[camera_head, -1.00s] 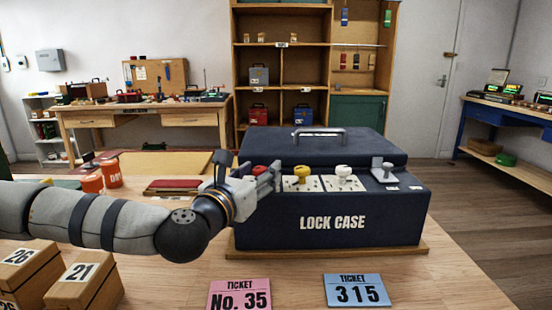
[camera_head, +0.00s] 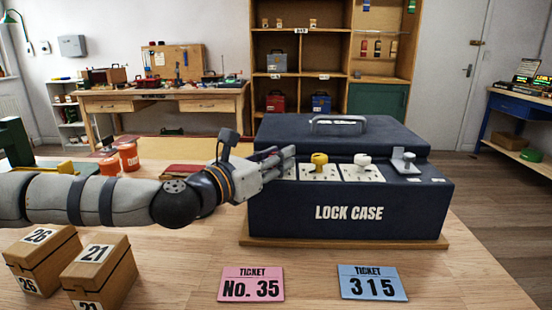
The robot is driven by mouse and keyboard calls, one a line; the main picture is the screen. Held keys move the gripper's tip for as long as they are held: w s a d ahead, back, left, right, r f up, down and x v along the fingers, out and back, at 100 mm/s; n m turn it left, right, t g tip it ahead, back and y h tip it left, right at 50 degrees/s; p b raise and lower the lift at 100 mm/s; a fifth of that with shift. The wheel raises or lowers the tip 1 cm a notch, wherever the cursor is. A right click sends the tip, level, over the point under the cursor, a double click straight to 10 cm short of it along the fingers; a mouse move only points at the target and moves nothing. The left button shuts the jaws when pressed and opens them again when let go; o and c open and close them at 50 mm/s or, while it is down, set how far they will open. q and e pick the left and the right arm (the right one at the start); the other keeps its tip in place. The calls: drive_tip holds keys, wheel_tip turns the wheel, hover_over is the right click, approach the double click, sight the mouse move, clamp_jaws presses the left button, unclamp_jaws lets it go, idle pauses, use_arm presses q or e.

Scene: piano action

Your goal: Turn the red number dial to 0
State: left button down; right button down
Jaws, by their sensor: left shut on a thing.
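The dark blue lock case (camera_head: 348,213) stands on a wooden board on the table. A yellow dial (camera_head: 319,162) and a white dial (camera_head: 363,163) show on pale plates on its top ledge. My left gripper (camera_head: 284,160) is at the left end of this row, beside the yellow dial. It is shut on the red dial, which its fingers hide, so the number on it cannot be read. My right gripper is not in view.
A grey latch (camera_head: 404,162) sits at the ledge's right end. A pink ticket "No. 35" (camera_head: 251,284) and a blue ticket "315" (camera_head: 373,283) lie in front. Numbered wooden boxes (camera_head: 100,272) stand front left. Orange tubs (camera_head: 128,156) stand behind my left arm.

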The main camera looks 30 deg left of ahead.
use_arm(q)
drive_tip(key=shift+a+f+m+h+b, duration=0.15)
drive_tip(key=shift+m+h+b, duration=0.2)
drive_tip(key=shift+m+h, duration=0.55)
drive_tip(key=shift+g+h, duration=0.3)
drive_tip(key=shift+h, duration=0.2)
drive_tip(key=shift+r, duration=0.2)
drive_tip(key=c, duration=1.3)
unclamp_jaws()
drive_tip(key=shift+w, duration=0.1)
drive_tip(key=v, duration=1.2)
drive_tip(key=shift+f, duration=0.1)
